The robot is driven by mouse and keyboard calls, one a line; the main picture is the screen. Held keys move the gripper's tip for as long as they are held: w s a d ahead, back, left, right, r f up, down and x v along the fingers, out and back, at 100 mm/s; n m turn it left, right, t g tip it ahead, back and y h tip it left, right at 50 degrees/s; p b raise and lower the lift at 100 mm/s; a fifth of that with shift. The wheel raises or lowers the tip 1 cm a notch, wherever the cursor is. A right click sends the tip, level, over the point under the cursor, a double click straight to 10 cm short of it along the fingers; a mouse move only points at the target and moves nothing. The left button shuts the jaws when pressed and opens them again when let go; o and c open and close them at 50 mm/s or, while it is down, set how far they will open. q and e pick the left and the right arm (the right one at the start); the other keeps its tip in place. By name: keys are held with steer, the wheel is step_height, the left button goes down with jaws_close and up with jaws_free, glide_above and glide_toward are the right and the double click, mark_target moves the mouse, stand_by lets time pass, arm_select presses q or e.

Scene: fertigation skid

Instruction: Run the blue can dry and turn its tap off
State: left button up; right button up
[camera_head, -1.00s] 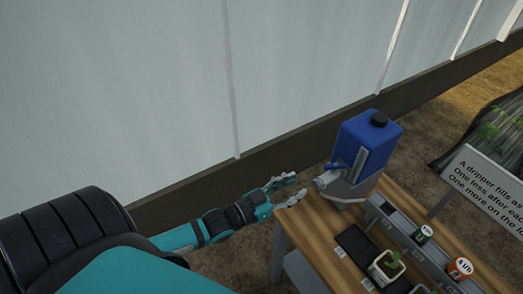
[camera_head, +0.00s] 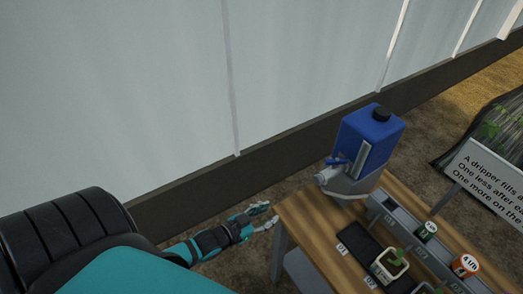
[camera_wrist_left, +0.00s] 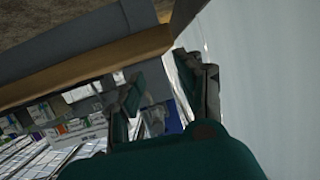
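The blue can (camera_head: 368,143) stands upright in a grey cradle (camera_head: 350,186) at the far left corner of the wooden bench. It has a black cap on top and a pale level strip on its side. Its tap (camera_head: 326,175) points left past the bench edge, with a blue lever (camera_head: 338,161) above it. The liquid level is not readable. My left gripper (camera_head: 270,214) is open and empty, below and left of the tap, apart from it, beside the bench's left edge. Its spread fingers also show in the left wrist view (camera_wrist_left: 168,78). My right gripper is not in view.
The bench (camera_head: 314,226) carries a dark tray (camera_head: 358,241), a white pot with a seedling (camera_head: 388,266), and a grey rail with green and orange labelled drippers (camera_head: 465,265). A sign (camera_head: 490,175) stands at right. A pale wall (camera_head: 300,80) runs behind. Space left of the bench is clear.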

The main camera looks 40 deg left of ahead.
arm_select(q)
steer(key=shift+g+y, duration=0.3)
steer(key=shift+g, duration=0.1)
steer(key=shift+s+a+f, duration=0.15)
steer(key=shift+s+f, duration=0.05)
steer(key=shift+f, duration=0.55)
steer(key=shift+s+a+f, duration=0.1)
steer(key=shift+s+f, duration=0.15)
steer(key=shift+f, duration=0.45)
steer(key=shift+s+a+f, duration=0.15)
steer(key=shift+s+f, duration=0.05)
steer(key=shift+f, duration=0.55)
